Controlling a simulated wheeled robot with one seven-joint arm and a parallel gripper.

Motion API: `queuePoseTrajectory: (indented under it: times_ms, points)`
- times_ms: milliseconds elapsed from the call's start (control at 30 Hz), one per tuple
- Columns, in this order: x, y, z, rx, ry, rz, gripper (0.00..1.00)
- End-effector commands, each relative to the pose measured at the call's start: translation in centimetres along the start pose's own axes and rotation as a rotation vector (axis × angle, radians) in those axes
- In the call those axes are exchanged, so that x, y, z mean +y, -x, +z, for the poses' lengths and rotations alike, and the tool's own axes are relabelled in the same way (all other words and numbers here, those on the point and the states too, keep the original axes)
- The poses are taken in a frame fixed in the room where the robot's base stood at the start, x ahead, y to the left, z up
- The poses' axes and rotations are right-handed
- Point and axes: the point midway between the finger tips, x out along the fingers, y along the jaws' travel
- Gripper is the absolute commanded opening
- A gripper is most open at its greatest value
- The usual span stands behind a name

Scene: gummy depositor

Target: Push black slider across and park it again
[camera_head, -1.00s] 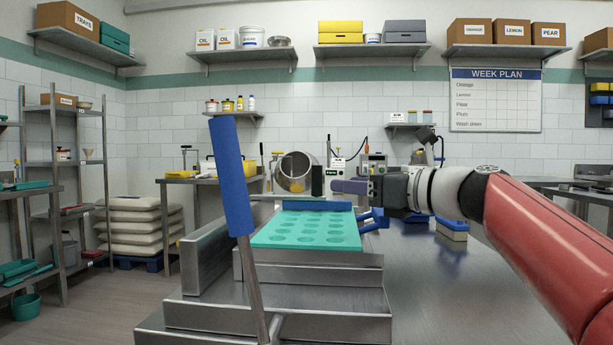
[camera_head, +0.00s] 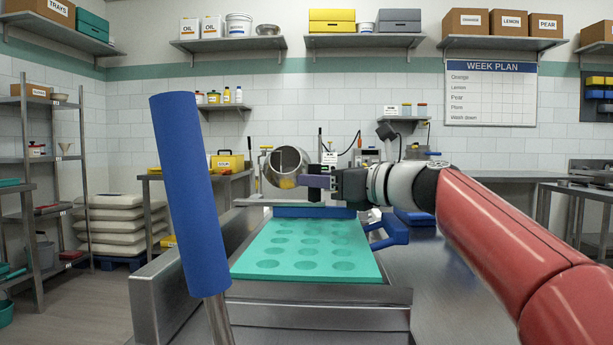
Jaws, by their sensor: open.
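The black slider (camera_head: 315,193) appears as a small dark upright block above the far end of the green mould tray (camera_head: 367,268). My gripper (camera_head: 316,181) reaches in from the right, its purple finger pointing left and overlapping the slider in the picture. The gripper is open; I cannot tell whether the finger touches the slider. Part of the slider is hidden by the finger. A blue bar (camera_head: 312,212) lies across the tray's far end, below the slider.
A tall blue-gripped lever (camera_head: 190,190) stands close at the left front. A tilted metal drum (camera_head: 287,163) is behind the slider. A blue loop handle (camera_head: 390,232) sits right of the tray. The steel table (camera_head: 450,290) is clear at the right front.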

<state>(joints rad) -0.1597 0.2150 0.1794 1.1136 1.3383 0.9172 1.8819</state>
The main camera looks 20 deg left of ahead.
Motion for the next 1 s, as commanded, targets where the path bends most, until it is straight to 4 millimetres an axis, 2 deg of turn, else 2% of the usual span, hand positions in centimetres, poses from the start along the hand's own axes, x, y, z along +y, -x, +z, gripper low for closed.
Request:
queuePoseTrajectory:
  times_ms: [33,200,567,900,1000]
  points:
    - [0.1,-0.9,0.1,-0.001,-0.001,0.003,0.44]
    - [0.0,-2.8,0.1,0.0,0.0,0.001,0.44]
    - [0.0,-3.5,0.0,0.0,0.0,-0.001,0.44]
    - [0.0,-3.5,0.0,0.0,0.0,-0.001,0.01]
    - [0.0,-3.5,0.0,0.0,0.0,-0.001,0.0]
